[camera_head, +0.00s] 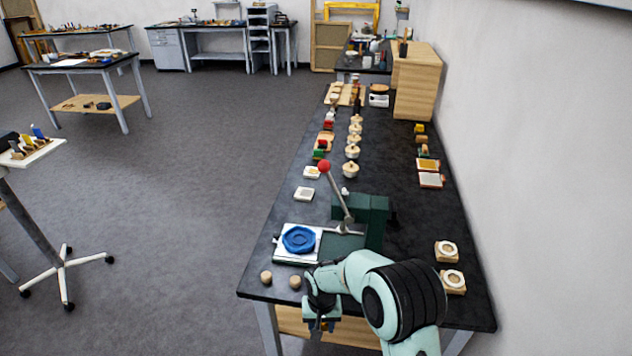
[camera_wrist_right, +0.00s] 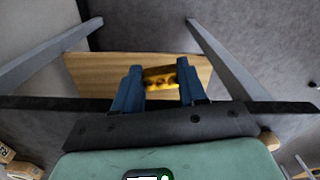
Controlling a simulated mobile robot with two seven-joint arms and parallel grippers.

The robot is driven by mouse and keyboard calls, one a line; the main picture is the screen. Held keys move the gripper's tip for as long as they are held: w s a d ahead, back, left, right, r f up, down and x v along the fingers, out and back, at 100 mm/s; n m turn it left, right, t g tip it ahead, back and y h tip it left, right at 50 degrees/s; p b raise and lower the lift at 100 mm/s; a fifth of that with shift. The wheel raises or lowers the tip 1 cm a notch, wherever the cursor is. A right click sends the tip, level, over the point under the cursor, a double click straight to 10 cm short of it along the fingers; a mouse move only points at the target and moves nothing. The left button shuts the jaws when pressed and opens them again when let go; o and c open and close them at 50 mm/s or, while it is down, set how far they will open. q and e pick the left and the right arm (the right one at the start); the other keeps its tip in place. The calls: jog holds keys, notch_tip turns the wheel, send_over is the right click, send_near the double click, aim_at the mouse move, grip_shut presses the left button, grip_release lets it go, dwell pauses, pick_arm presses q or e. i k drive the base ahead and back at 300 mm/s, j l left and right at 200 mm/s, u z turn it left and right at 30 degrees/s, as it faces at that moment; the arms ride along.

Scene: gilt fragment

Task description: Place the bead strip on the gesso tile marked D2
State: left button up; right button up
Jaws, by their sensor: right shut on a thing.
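My right gripper (camera_head: 321,322) hangs just off the front edge of the dark bench in the head view. In the right wrist view (camera_wrist_right: 160,84) its blue fingers are shut on a gold bead strip (camera_wrist_right: 161,77) with rounded bumps. The fingers hide the strip's ends. Pale tiles, possibly gesso, lie along the bench's left side, one here (camera_head: 304,193) and one farther back (camera_head: 311,172). No D2 mark is readable, so I cannot tell which tile bears it. My left gripper is not in view.
A green press (camera_head: 374,218) with a red-knobbed lever stands mid-bench, beside a blue octagonal piece (camera_head: 298,239) on a white plate. Two round knobs (camera_head: 266,277) sit near the front edge. Lidded pots (camera_head: 350,170) line the middle. Ringed blocks (camera_head: 446,251) stand at right.

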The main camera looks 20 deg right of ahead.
aim_at(313, 171)
jog(key=i+j+u, duration=0.45)
jog(key=j, duration=0.2)
jog(key=i+j+u, duration=0.35)
jog(key=j+u, duration=0.15)
jog(key=i+j+z, duration=0.15)
jog(key=i, duration=0.4)
jog(key=i+j+z, duration=0.15)
jog(key=i+j, duration=0.3)
jog(key=i+l+z, duration=0.1)
jog(key=i+z, duration=0.45)
jog(key=z, duration=0.25)
jog(key=i+z, duration=1.05)
jog(key=i+j+z, duration=0.15)
jog(key=z, duration=0.2)
